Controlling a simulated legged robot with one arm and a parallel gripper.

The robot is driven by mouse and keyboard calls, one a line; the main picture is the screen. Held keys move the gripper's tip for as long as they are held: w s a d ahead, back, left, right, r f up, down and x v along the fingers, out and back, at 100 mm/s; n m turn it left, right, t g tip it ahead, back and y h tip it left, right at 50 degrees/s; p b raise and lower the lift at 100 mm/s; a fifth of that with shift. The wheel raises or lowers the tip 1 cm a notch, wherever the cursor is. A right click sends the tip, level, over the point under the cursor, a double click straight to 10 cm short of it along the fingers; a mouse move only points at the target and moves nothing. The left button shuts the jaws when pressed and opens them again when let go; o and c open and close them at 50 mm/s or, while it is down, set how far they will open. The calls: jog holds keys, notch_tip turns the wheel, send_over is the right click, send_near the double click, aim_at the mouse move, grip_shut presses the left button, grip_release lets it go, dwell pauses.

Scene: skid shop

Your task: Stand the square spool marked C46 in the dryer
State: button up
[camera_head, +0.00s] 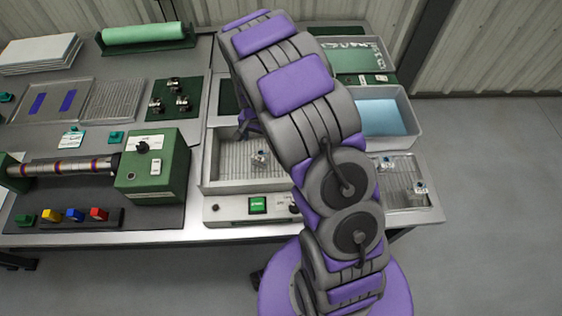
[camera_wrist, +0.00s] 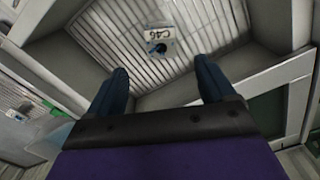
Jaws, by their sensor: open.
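The square spool marked C46 shows in the wrist view (camera_wrist: 158,40) as a pale plate with a dark label and a blue part. It rests on the ribbed floor inside the open dryer (camera_head: 252,206), a pale box with a green front button. A small spool (camera_head: 260,158) on that floor in the head view appears to be the same one. My gripper (camera_wrist: 161,66) is open, its two dark blue fingers apart and pointing toward the spool, with nothing between them. In the head view my arm hides part of the dryer and most of the gripper.
A wire rack (camera_head: 400,185) with small spools stands right of the dryer, below a tub of blue liquid (camera_head: 385,117). A green-boxed winder (camera_head: 152,165) and coloured blocks (camera_head: 75,214) lie left. Open floor lies to the right.

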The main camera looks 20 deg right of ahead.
jog(key=s+r+n, duration=0.3)
jog(key=s+r, duration=1)
jog(key=r, duration=0.2)
jog(key=s+r+n+g, duration=0.1)
jog(key=s+r, duration=0.3)
jog(key=s, duration=0.7)
jog(key=s+r+n, duration=0.4)
jog(key=s, duration=0.6)
jog(key=shift+s+a+g, duration=0.3)
jog(key=shift+s+g, duration=0.05)
jog(key=shift+g, duration=0.05)
jog(key=shift+a+r, duration=0.1)
jog(key=shift+c, duration=0.4)
